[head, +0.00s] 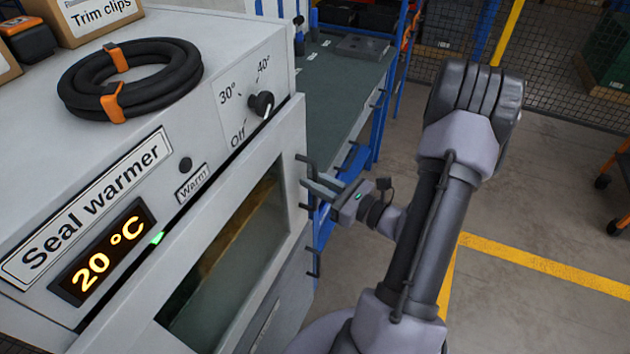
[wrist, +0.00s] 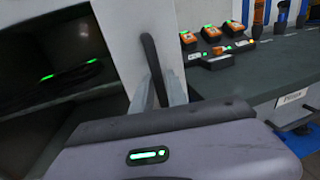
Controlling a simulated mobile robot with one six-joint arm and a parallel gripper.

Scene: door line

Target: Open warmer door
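The seal warmer (head: 205,150) is a pale grey cabinet at the left of the head view, its display reading 20 °C. Its door (head: 285,150) has a glass window (head: 235,265) and a black bar handle (head: 313,262) near its right edge. A dark seam runs along the door's top; I cannot tell whether the door is ajar. My gripper (head: 318,187) is at the handle's upper part. In the wrist view the handle (wrist: 150,48) passes between the two fingers of my gripper (wrist: 158,85). Whether they press on it is unclear.
A black hose coil (head: 130,80) and boxes (head: 92,15) sit on the warmer. A dark green workbench (head: 340,95) stands just beyond the door, with orange devices (wrist: 212,35) on it. Open floor (head: 540,200) with yellow lines lies to the right.

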